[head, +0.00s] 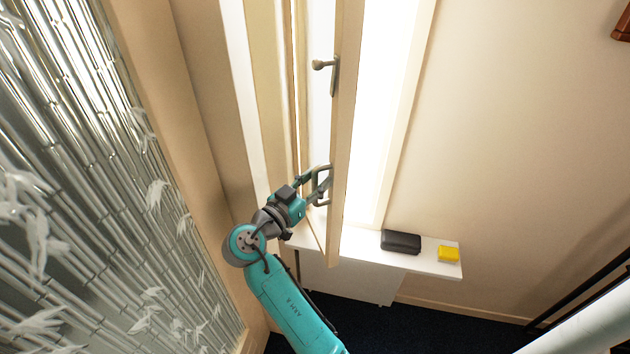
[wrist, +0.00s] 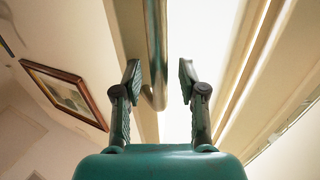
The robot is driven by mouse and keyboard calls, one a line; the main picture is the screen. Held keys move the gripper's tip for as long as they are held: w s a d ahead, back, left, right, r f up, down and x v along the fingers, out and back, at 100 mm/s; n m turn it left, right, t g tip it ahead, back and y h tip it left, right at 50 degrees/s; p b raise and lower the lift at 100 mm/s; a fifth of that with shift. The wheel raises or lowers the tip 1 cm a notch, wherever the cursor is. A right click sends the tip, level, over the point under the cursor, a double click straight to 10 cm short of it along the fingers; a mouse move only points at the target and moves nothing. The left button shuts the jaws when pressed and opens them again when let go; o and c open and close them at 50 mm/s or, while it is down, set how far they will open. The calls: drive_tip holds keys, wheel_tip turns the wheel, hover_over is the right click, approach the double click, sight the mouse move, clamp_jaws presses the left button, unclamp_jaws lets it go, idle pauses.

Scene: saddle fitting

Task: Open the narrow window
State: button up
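The narrow window's sash (head: 345,130) stands swung out from its frame, with a bright opening to its right in the head view. A lever handle (head: 323,65) is on its upper part. My gripper (head: 322,186) is beside the sash's lower part, above the white sill shelf. In the wrist view my gripper (wrist: 159,78) is open, with its fingers apart. A metal bar handle (wrist: 155,45) shows between the fingers, nearer the left one. No grip on it is visible, and its depth relative to the fingertips is unclear.
A white shelf (head: 358,247) below the window bears a black case (head: 401,242) and a yellow block (head: 448,254). A bamboo-patterned glass panel (head: 75,190) stands close on the left. A framed picture (wrist: 66,90) hangs on a wall in the wrist view.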

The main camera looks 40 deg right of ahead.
drive_tip(key=v, duration=1.2)
idle(0.3)
